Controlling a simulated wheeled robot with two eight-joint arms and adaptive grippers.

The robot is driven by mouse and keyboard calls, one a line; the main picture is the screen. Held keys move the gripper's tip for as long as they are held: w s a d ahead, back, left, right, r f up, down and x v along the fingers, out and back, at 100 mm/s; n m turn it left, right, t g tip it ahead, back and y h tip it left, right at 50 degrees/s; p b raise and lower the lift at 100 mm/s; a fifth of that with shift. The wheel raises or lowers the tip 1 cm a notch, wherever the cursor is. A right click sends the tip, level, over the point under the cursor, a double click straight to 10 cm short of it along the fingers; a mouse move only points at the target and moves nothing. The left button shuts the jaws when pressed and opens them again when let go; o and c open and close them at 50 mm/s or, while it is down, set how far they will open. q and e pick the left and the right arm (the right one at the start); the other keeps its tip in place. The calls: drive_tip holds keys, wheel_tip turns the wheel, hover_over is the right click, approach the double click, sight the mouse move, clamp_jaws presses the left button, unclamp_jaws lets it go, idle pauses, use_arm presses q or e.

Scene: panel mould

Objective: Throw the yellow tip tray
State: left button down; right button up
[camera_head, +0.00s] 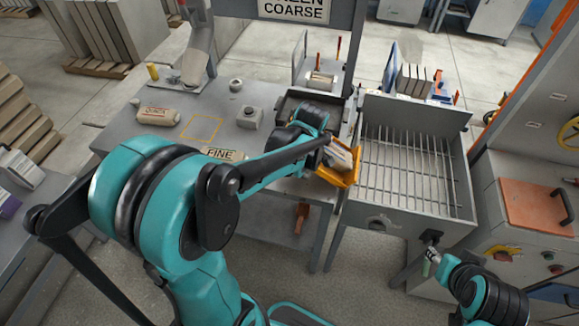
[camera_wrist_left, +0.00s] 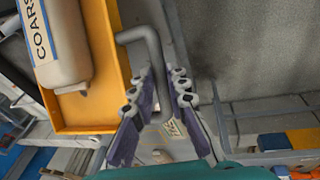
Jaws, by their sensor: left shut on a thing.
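The yellow tip tray (camera_head: 345,181) hangs near the left edge of the grated box (camera_head: 462,218). It is tilted in the head view. In the left wrist view the tray (camera_wrist_left: 113,65) holds a pale bag (camera_wrist_left: 62,45) with a partly visible label reading like COARSE. My left gripper (camera_head: 325,150) is shut on the tray's grey handle, which runs between its fingers (camera_wrist_left: 160,95) in the left wrist view. My right gripper (camera_head: 431,248) is low in front of the grated box, away from the tray; its fingers are too small to read.
The grey worktable (camera_head: 165,180) at left bears a bag marked FINE (camera_head: 226,154), another labelled bag (camera_head: 157,117) and small blocks. A dark bin (camera_head: 292,103) stands behind my left forearm. An orange-lidded cabinet (camera_head: 535,205) stands at right. The grate's bars look clear.

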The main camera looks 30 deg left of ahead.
use_arm(q)
drive_tip(key=d+r+y, duration=0.1)
drive_tip(key=d+r, duration=0.1)
drive_tip(key=r, duration=0.1)
drive_tip(key=shift+w+d+y+p, duration=0.3)
drive_tip(key=shift+w+y+p, duration=0.1)
drive_tip(key=shift+w+d+r+g+y, duration=0.15)
drive_tip(key=shift+d+r+g+y, duration=0.05)
drive_tip(key=shift+d+r+y, duration=0.45)
drive_tip(key=shift+w+d+r+g+y, duration=0.2)
drive_tip(key=shift+d+r+y, duration=0.2)
drive_tip(key=shift+d, duration=0.35)
drive_tip(key=c, duration=1.8)
unclamp_jaws()
drive_tip(key=o, duration=0.3)
drive_tip(key=shift+d, duration=0.15)
drive_tip(key=shift+r, duration=0.15)
drive_tip(key=v, duration=1.2)
